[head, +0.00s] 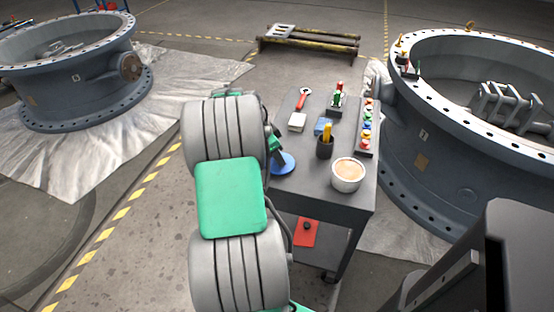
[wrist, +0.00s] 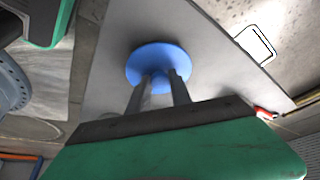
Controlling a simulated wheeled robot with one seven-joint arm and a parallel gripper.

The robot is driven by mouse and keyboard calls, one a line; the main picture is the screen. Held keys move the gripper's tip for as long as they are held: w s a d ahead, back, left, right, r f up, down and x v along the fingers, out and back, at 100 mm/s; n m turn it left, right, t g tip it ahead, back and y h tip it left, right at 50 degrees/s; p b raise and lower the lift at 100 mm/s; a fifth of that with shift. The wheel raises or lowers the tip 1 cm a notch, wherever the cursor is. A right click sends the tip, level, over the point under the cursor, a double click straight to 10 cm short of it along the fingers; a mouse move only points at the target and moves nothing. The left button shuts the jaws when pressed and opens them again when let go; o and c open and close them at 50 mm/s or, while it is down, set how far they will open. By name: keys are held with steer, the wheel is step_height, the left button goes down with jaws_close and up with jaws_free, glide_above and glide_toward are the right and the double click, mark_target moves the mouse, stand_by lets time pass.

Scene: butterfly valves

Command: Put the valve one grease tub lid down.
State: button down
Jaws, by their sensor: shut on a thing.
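The lid is a round blue disc (head: 283,164) at the left edge of the grey cart top in the head view. It also shows in the wrist view (wrist: 147,60), where both fingers of my gripper (wrist: 160,82) close on its middle. In the head view my gripper (head: 276,147) is partly hidden behind my arm. I cannot tell whether the lid touches the cart top or hangs just above it. The open grease tub (head: 348,174), white with tan grease, stands at the cart's front right, apart from the lid.
The cart top (head: 306,182) also bears a dark cup with a yellow item (head: 325,146), a blue block (head: 323,125), a pale block (head: 297,121), a red tool (head: 303,98) and a rack of coloured pieces (head: 366,128). A large valve ring (head: 425,130) stands close at the right.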

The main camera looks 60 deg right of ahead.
steer(key=shift+f, duration=0.65)
steer(key=c, duration=1.2)
jaws_free()
steer(key=shift+r, duration=0.1)
steer(key=shift+o, duration=0.2)
